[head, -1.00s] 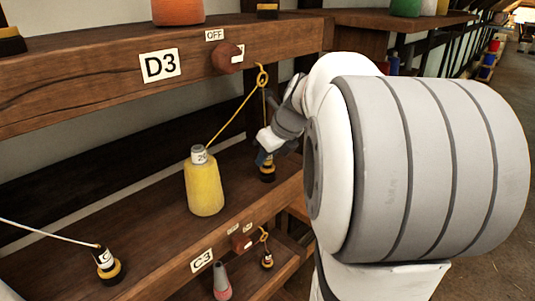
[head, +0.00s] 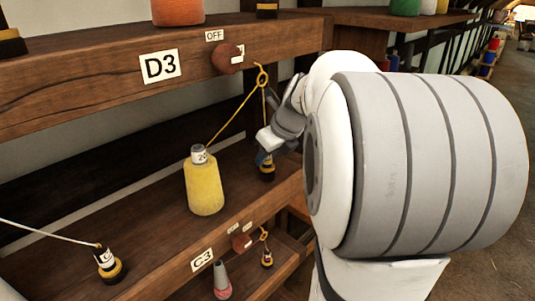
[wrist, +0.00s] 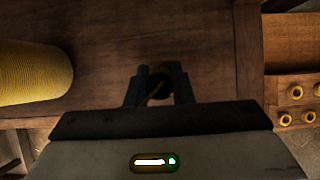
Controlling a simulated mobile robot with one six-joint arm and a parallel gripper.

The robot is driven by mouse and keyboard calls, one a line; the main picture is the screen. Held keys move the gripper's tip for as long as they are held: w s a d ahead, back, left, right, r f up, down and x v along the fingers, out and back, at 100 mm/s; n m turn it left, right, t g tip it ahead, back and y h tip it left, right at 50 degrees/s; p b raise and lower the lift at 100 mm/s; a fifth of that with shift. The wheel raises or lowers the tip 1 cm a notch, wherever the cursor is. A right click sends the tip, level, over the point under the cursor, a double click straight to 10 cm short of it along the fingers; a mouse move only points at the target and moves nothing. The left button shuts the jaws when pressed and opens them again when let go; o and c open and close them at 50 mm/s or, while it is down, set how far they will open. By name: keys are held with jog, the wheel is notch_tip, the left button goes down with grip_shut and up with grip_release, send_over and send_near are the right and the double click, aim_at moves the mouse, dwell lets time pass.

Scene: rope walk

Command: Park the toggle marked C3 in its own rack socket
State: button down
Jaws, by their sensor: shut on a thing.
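My gripper (head: 264,158) is at the right end of the shelf behind the C3 label (head: 202,260). Its fingers (wrist: 160,88) are shut on a dark toggle (wrist: 161,78), with a bit of yellow cord showing between them. In the head view the dark toggle (head: 267,174), with a yellow band, shows just below the fingers, low over the shelf. Its marking is not readable, and I cannot tell whether it touches a socket. The yellow cord (head: 232,118) runs from a yellow cone (head: 205,190) up through an eye (head: 262,76) and down to the gripper.
Another toggle (head: 107,262) with a white cord stands at the lower left. A grey and red cone (head: 221,282) and a small toggle (head: 267,258) are below. A wooden piece with several yellow rings (wrist: 295,92) lies at the right. The D3 beam (head: 100,85) is above.

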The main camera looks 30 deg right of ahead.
jog(key=shift+f+b, duration=0.3)
jog(key=shift+f, duration=0.25)
jog(key=c, duration=1.5)
grip_release()
jog(key=shift+c, duration=0.2)
jog(key=p+v, duration=0.7)
jog(key=v, duration=0.4)
